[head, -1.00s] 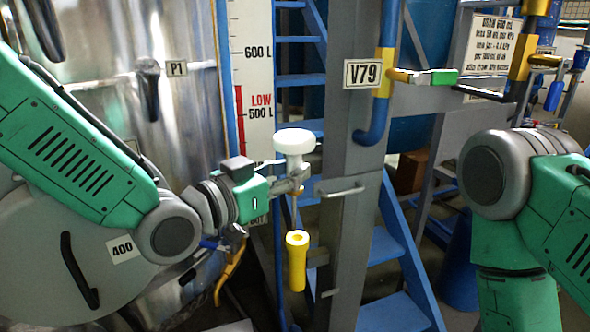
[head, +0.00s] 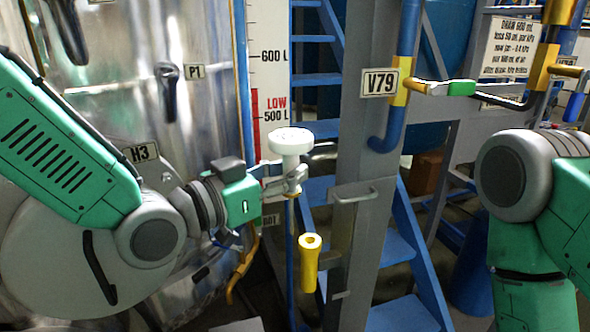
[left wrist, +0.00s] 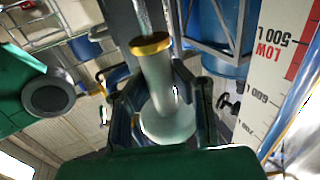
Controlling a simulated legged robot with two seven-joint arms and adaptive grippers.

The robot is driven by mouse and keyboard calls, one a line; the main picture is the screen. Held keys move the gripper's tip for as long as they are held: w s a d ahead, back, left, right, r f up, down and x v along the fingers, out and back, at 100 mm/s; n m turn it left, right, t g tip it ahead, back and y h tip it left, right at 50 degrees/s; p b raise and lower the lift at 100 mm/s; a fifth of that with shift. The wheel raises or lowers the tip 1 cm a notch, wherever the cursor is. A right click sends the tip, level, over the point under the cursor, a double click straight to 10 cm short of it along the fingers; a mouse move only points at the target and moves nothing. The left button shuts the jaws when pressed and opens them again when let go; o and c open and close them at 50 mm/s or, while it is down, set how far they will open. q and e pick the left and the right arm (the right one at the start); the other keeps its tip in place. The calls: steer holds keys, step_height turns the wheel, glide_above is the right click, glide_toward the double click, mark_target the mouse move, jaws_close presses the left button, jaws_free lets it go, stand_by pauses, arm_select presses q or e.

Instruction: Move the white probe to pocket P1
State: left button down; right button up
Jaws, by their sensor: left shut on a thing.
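The white probe (head: 290,141) is in my left gripper (head: 287,186), which is shut on it, with its broad white head above the fingers. In the left wrist view the probe (left wrist: 161,85) shows a pale body, a gold collar and a thin metal rod, between the fingers of the left gripper (left wrist: 160,98). An open-topped yellow holder (head: 309,262) is below and slightly right of the gripper, apart from it. The P1 label (head: 194,71) is on the shiny tank at the upper left, beside a dark pocket-like fitting (head: 170,92). My right gripper is out of view.
A grey post (head: 362,180) with the V79 label and a handle stands right of the probe. A level scale (head: 268,70) and blue stairs (head: 400,235) are behind. The shiny tank (head: 110,75) fills the left. A yellow-blue pipe (head: 408,60) runs along the post.

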arm_select(q)
steer(key=shift+s+a+r+p, duration=0.3)
steer(key=shift+s+a+r, duration=0.25)
steer(key=shift+a, duration=0.2)
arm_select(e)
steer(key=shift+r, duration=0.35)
